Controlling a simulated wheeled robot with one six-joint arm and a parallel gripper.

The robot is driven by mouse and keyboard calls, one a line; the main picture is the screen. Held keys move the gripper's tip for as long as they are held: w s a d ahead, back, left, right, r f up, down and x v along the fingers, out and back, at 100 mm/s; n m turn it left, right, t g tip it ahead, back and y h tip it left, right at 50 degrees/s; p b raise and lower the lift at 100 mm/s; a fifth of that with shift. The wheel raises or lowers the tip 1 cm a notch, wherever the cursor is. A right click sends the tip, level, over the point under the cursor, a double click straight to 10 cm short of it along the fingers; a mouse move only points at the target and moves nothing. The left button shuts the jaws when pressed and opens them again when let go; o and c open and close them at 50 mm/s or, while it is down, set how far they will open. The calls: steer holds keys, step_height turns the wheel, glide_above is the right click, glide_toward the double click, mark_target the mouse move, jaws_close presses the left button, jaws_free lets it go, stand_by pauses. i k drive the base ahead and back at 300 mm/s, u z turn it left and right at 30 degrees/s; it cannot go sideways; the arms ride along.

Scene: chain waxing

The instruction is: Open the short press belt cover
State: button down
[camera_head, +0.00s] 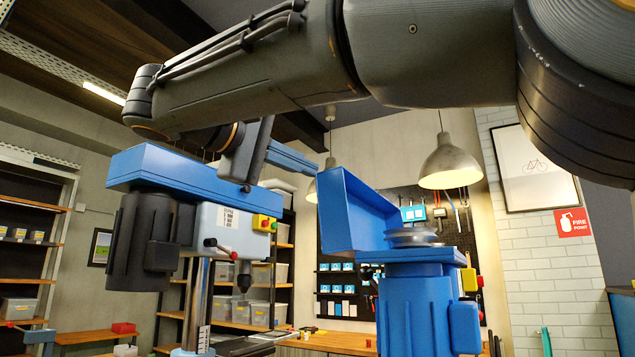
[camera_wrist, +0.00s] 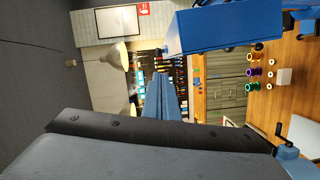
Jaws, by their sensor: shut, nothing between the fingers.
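The short press (camera_head: 415,305) is the blue drill press at right in the head view. Its blue belt cover (camera_head: 350,212) stands tilted up on the left side of the press head, and the stepped pulley (camera_head: 412,238) beside it is exposed. A blue box-like part (camera_wrist: 222,32) shows at the top of the wrist view; I cannot tell for sure which press it belongs to. My gripper (camera_head: 250,170) is shut and empty. It is at left of the raised cover, apart from it, and overlaps the other press's cover in the head view. Whether it touches that one is unclear.
Another drill press (camera_head: 150,240) with a closed blue cover (camera_head: 190,178) stands at left, close to my gripper in the picture. A pendant lamp (camera_head: 450,165) hangs above right. A wooden workbench (camera_head: 330,342) and shelves (camera_head: 32,258) stand behind.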

mark_target(355, 216)
steer(key=k, duration=1)
